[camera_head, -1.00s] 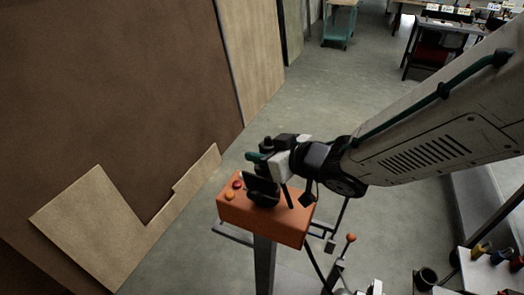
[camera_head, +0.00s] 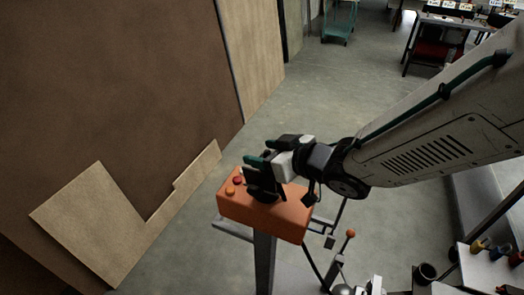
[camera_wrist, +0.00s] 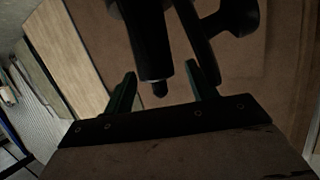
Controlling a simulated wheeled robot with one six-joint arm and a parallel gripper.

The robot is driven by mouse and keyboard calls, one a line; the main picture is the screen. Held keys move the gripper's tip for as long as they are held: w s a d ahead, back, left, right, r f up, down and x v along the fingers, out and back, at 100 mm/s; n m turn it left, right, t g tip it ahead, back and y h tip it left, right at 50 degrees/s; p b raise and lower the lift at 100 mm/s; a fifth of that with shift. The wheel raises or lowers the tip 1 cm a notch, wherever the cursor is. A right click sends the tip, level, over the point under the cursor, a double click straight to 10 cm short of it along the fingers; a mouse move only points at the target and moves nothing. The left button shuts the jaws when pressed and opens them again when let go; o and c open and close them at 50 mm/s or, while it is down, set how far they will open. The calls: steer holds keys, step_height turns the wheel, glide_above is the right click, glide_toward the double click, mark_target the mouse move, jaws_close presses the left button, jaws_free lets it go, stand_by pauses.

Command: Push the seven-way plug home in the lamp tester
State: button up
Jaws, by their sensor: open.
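The lamp tester is an orange box (camera_head: 262,218) on a post in the head view, with red and orange lamps on its top at the left. My gripper (camera_head: 260,172) is over the top of the box. In the wrist view its two green fingers (camera_wrist: 163,72) are apart. A dark cylindrical body with a small rounded tip, seemingly the plug (camera_wrist: 150,50), shows between them, with gaps on both sides. In the head view the plug and its socket merge with the dark gripper, so I cannot tell how deep it sits.
A brown panel wall (camera_head: 100,90) with pale wood pieces (camera_head: 90,215) stands at the left. A lever with an orange knob (camera_head: 350,233) stands right of the tester. A bench with small coloured items (camera_head: 490,265) is at the lower right.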

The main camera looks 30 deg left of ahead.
steer(key=v, duration=0.7)
stand_by(0.3)
steer(key=w+d+r+m+t+h, duration=0.25)
steer(key=w+d+h, duration=0.2)
steer(key=d, duration=0.55)
steer(key=w+d+r+m+t+h, duration=0.2)
steer(key=w+d+m+t+h, duration=0.15)
steer(key=w+d, duration=0.45)
steer(key=s+d+m+h, duration=0.3)
steer(key=d+m, duration=0.1)
steer(key=d, duration=0.8)
steer(key=s+d+r+m+g+h, duration=0.2)
steer(key=s+d+m+g+h, duration=0.15)
steer(key=s+d, duration=0.75)
steer(key=s+d+m+g+y, duration=0.1)
steer(key=s+d+m+g, duration=0.1)
steer(key=s, duration=0.8)
steer(key=shift+s+d+g, duration=0.3)
steer(key=shift+d+g, duration=0.15)
steer(key=shift+g, duration=0.6)
